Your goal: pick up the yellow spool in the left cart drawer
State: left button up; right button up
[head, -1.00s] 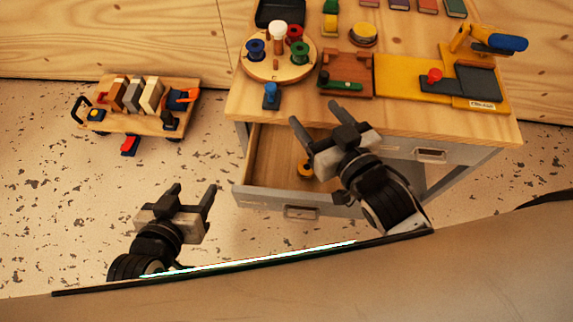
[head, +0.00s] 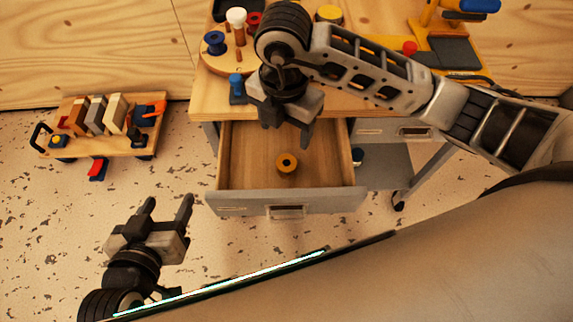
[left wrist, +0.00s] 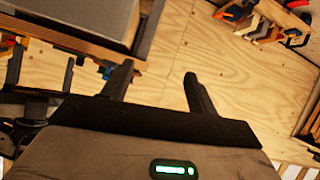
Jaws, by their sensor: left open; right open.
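The yellow spool (head: 287,163) stands in the open left cart drawer (head: 230,180), near the middle of its wooden floor. Its centre hole faces up. My right gripper (head: 289,138) is open above the drawer, its fingers pointing down. In the picture its fingertips are just above the spool, and nothing is between them. My left gripper (head: 168,208) is open and empty, left of the drawer and over the speckled floor. In the left wrist view its two fingers (left wrist: 160,85) are apart, with plywood behind them and no spool visible.
The cart top (head: 205,105) holds a round spool board with a blue spool (head: 214,42), a small blue piece (head: 237,88) and a yellow tool stand. A low wooden trolley (head: 100,140) stands at the left. Floor between trolley and drawer is clear.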

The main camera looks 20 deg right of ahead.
jog(key=b, duration=0.1)
send_over(287, 163)
jog(key=s, duration=0.1)
jog(key=f, duration=0.8)
jog(key=shift+s+a+f, duration=0.1)
jog(key=shift+a+f, duration=0.25)
jog(key=shift+a, duration=0.05)
jog(key=shift+d+f+b, duration=0.2)
jog(key=shift+f+b, duration=0.4)
jog(key=shift+f, duration=2)
jog(key=c, duration=1)
